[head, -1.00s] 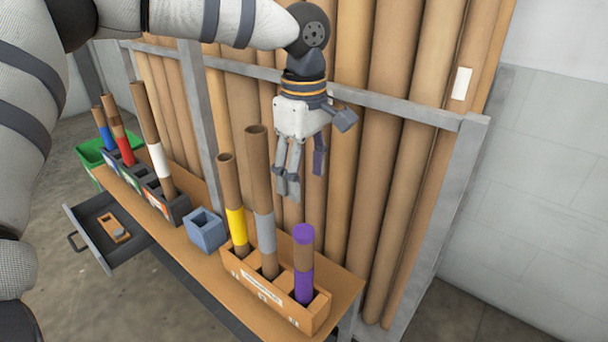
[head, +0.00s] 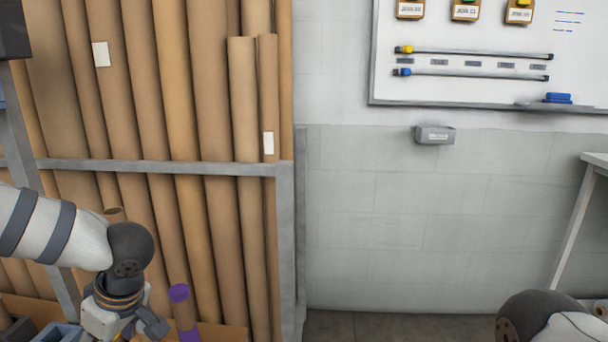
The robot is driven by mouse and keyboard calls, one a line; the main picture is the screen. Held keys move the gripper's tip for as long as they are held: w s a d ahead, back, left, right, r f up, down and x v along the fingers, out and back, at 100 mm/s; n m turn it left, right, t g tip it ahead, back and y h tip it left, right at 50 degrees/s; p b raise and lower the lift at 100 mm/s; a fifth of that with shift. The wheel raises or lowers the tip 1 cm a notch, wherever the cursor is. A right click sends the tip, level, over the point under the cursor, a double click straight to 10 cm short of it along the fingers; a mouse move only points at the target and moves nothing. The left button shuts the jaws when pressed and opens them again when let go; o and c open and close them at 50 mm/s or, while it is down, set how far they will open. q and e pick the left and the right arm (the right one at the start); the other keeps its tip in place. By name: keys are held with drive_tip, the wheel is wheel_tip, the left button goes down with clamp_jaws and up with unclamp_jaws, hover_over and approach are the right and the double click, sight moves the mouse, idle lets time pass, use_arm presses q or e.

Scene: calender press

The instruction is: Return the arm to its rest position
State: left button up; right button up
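My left arm comes in from the left in the head view and bends down at a dark joint. The body of my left gripper shows at the bottom edge, but its fingertips are cut off by the frame. The tube with purple bands (head: 183,310) stands just right of the gripper, apart from it as far as I can see. A dark rounded joint and a white link of my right arm show at the bottom right. My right gripper is out of view.
A rack of tall cardboard tubes (head: 180,90) with a grey frame (head: 285,230) fills the left. A whiteboard (head: 480,90) and a small grey box (head: 435,134) are on the wall. A white-topped table (head: 596,160) stands at the right edge. Floor shows at the bottom middle.

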use_arm(q)
drive_tip(key=s+d+f+m+t, duration=0.1)
drive_tip(key=s+d+f+m, duration=0.1)
drive_tip(key=s+f+m, duration=0.45)
drive_tip(key=s+d+f+m+t, duration=0.2)
drive_tip(key=s+f+m, duration=0.15)
drive_tip(key=f, duration=0.65)
drive_tip(key=s+d+f+m+g+h, duration=0.1)
drive_tip(key=s+d+m+g+h, duration=0.1)
drive_tip(key=s, duration=1.1)
drive_tip(key=s+d+f+m+g+h+p, duration=0.1)
drive_tip(key=s+d+m+g+h, duration=0.1)
drive_tip(key=s, duration=1.1)
drive_tip(key=shift+s+d+f+m+g+h, duration=0.2)
drive_tip(key=shift+d+m+g+h, duration=0.3)
drive_tip(key=shift+g, duration=0.7)
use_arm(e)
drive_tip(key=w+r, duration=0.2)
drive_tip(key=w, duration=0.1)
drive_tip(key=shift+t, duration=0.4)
use_arm(q)
drive_tip(key=shift+w+d, duration=0.1)
